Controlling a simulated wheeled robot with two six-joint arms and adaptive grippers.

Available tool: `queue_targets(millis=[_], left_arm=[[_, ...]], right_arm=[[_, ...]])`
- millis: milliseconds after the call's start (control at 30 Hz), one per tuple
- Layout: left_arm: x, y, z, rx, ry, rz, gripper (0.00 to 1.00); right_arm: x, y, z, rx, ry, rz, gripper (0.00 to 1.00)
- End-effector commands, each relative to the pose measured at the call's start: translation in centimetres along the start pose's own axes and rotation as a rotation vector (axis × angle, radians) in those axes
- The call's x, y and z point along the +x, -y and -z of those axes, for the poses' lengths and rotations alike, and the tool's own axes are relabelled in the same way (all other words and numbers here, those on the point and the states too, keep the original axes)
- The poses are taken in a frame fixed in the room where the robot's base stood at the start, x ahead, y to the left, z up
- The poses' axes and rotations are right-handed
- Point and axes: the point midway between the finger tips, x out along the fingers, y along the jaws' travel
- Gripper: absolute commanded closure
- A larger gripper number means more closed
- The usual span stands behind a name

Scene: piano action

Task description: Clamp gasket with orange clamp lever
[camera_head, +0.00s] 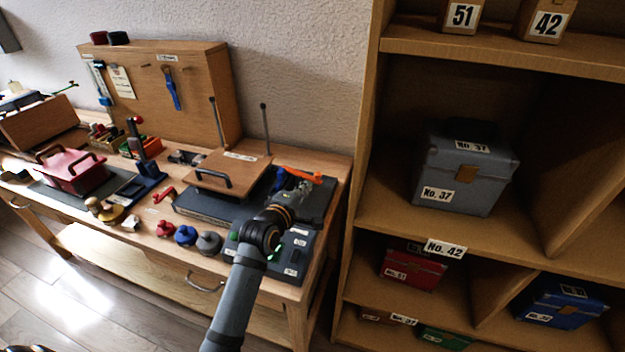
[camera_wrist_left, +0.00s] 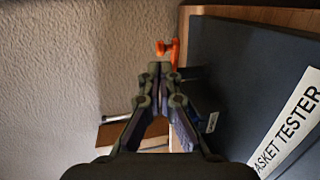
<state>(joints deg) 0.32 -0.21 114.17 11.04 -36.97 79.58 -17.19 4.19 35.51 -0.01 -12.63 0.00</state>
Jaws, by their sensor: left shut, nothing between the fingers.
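The orange clamp lever (camera_head: 306,175) stands out at the top of the dark gasket tester (camera_head: 318,200), at the right end of the workbench. In the left wrist view the orange lever (camera_wrist_left: 167,48) shows just beyond my fingertips, beside the tester's dark face (camera_wrist_left: 240,70) with its white label. My left gripper (camera_head: 297,187) is shut and empty, close to the lever; it also shows in the left wrist view (camera_wrist_left: 160,68). I cannot tell whether it touches the lever. A blue part (camera_head: 281,180) sits beside the lever. The gasket is not clearly visible. My right gripper is not in view.
A wooden hinged board (camera_head: 232,170) with a handle lies left of the tester. Red, blue and grey knobs (camera_head: 186,235) stand along the bench front. A tall wooden shelf (camera_head: 352,190) with boxes stands close on the right. The wall is behind the bench.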

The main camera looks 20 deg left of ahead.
Motion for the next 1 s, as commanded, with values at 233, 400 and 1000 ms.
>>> queue_targets(millis=[233,400,1000], left_arm=[[4.1,-0.1,0.0,0.000,0.001,0.001,1.00],[5.2,0.0,0.0,0.001,0.001,0.001,1.00],[6.8,-0.7,-1.1,0.001,0.000,0.001,1.00]], right_arm=[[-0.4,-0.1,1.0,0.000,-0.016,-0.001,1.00],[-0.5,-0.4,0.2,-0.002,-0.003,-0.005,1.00],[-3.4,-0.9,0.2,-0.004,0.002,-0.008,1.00]])
